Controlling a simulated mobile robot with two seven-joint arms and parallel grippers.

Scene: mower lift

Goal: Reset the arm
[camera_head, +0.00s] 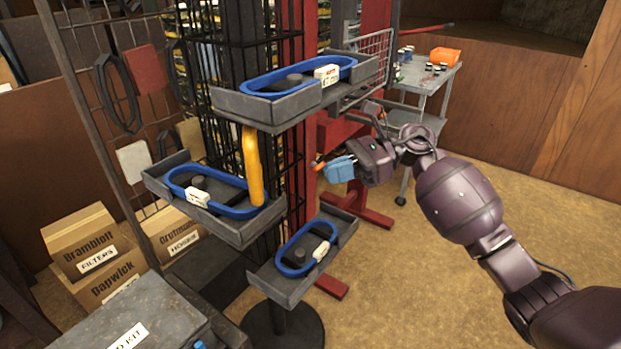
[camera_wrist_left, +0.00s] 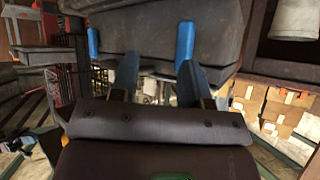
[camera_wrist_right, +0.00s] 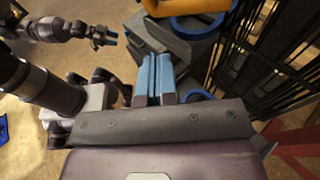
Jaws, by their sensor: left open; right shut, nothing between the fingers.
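My right arm comes in from the right in the head view. Its right gripper (camera_head: 334,170) has blue fingers and is beside the tiered stand, just right of its trays. In the right wrist view the right gripper (camera_wrist_right: 154,78) has its blue fingers together with nothing between them. My left gripper (camera_wrist_left: 155,70) shows in the left wrist view with its blue fingers apart and nothing seen between them. The left arm is out of the head view. A dark grey box-like surface (camera_wrist_left: 150,25) lies beyond the left fingers.
The stand holds a top tray (camera_head: 265,113), a left tray (camera_head: 225,228) and a lower tray (camera_head: 287,290), each with a blue loop. A yellow handle (camera_head: 252,165) stands by the left tray. A grey cart (camera_head: 430,85) stands behind. Floor at right is clear.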

